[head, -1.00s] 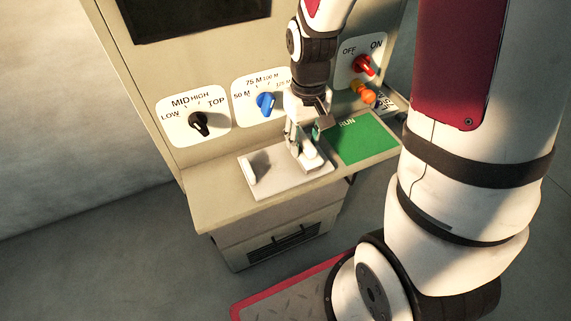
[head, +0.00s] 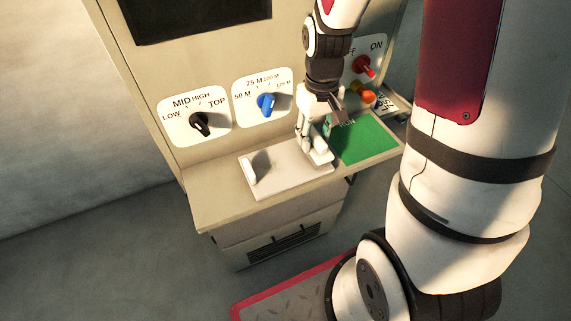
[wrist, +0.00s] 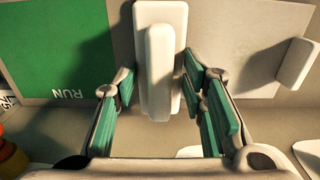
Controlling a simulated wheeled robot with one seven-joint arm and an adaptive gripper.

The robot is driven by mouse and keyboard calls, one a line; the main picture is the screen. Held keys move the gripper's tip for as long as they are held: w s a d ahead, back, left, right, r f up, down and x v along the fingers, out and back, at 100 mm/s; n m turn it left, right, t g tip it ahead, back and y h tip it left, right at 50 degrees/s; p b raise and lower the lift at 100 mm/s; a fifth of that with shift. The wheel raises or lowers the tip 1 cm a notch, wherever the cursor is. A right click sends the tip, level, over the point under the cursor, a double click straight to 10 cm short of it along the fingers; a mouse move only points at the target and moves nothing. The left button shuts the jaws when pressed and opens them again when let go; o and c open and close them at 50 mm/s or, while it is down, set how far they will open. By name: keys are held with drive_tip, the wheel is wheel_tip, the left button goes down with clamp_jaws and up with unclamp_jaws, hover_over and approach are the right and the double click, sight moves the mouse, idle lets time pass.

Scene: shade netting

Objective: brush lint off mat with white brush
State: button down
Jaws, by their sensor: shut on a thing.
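My gripper (head: 316,138) is shut on the white brush (head: 321,157), at the right end of a pale flat plate (head: 290,183). In the wrist view, the white brush (wrist: 160,65) stands between the green-padded fingers of my gripper (wrist: 160,88), its long narrow handle toward the camera. I cannot tell whether the brush touches the plate. A green mat marked RUN (head: 370,142) lies just right of the brush, and the mat also shows in the wrist view (wrist: 50,55). I cannot make out any lint.
A small white block (head: 252,174) stands at the plate's left end. The panel behind has a black knob (head: 200,124), a blue knob (head: 266,104), a red switch (head: 364,66) and an orange knob (head: 369,96). The shelf's left end (head: 215,205) is bare.

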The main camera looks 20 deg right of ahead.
drive_tip(key=shift+a, duration=0.15)
drive_tip(key=shift+a+f, duration=0.15)
drive_tip(key=shift+a, duration=1.25)
drive_tip(key=shift+a, duration=1.4)
drive_tip(key=shift+a+f, duration=0.1)
drive_tip(key=shift+a, duration=1.45)
drive_tip(key=shift+s+a+p, duration=0.1)
drive_tip(key=shift+a+p, duration=0.25)
drive_tip(key=shift+a, duration=1.05)
drive_tip(key=shift+d+r, duration=0.15)
drive_tip(key=shift+d, duration=0.65)
drive_tip(key=shift+d+r, duration=0.1)
drive_tip(key=shift+d, duration=0.65)
drive_tip(key=shift+d+f, duration=0.15)
drive_tip(key=shift+d, duration=1.3)
drive_tip(key=shift+d+p, duration=0.35)
drive_tip(key=shift+d, duration=1.15)
drive_tip(key=shift+d+f, duration=0.1)
drive_tip(key=shift+d, duration=1.3)
